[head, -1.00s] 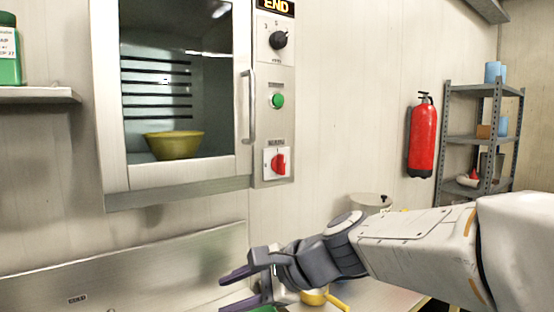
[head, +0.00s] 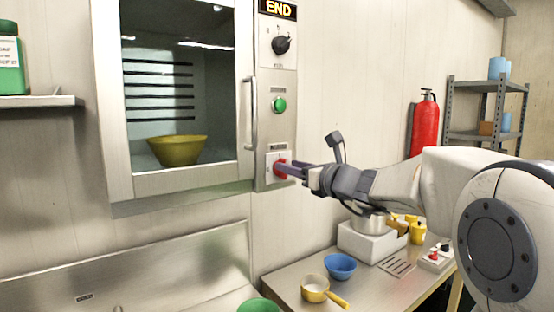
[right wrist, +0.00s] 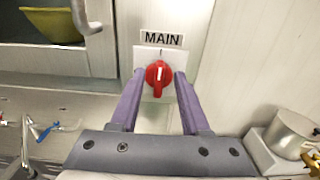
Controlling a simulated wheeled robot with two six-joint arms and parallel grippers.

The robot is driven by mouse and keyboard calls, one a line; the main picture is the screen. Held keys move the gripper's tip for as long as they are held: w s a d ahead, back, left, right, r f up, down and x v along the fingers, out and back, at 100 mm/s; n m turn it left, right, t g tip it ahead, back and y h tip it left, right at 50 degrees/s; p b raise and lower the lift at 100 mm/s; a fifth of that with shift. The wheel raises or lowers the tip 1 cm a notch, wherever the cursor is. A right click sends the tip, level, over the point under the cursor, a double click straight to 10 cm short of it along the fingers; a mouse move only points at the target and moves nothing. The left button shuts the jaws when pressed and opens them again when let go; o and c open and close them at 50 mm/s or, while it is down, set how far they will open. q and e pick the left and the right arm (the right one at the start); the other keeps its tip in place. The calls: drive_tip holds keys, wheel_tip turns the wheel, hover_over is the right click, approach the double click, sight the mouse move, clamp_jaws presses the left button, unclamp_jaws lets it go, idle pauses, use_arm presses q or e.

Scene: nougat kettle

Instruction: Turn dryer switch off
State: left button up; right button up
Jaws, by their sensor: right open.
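The dryer (head: 120,178) is on the wall with its glass door closed. Its control panel (head: 268,136) carries an END display, a black knob, a green button and, at the bottom, a red rotary switch (head: 280,169). The red switch also shows in the right wrist view (right wrist: 158,76), under a label reading MAIN, with its white mark pointing nearly straight up. My right gripper (head: 283,168) is at the switch. In the right wrist view its purple fingers (right wrist: 157,92) are open, one on each side of the red switch. Whether they touch it I cannot tell. My left gripper is not in view.
A yellow bowl (head: 178,150) sits inside the dryer, whose door has a vertical handle (head: 250,112). Below right, a table holds a blue bowl (head: 340,266), a yellow-handled pan (head: 315,289) and a pot (head: 368,222). A fire extinguisher (head: 424,124) hangs at right.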

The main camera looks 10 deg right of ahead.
drive_tip(key=shift+x, duration=0.95)
clamp_jaws()
drive_tip(key=shift+s+a+f+n+b, duration=0.1)
drive_tip(key=shift+a+f+n+b, duration=0.15)
drive_tip(key=shift+n+b, duration=2.95)
drive_tip(key=shift+s+a+f+n+b, duration=0.15)
drive_tip(key=shift+f+n+b, duration=0.1)
drive_tip(key=shift+n+b, duration=2.9)
drive_tip(key=shift+a+f+n+b, duration=0.25)
drive_tip(key=shift+n+b, duration=2.4)
drive_tip(key=shift+b, duration=1.05)
unclamp_jaws()
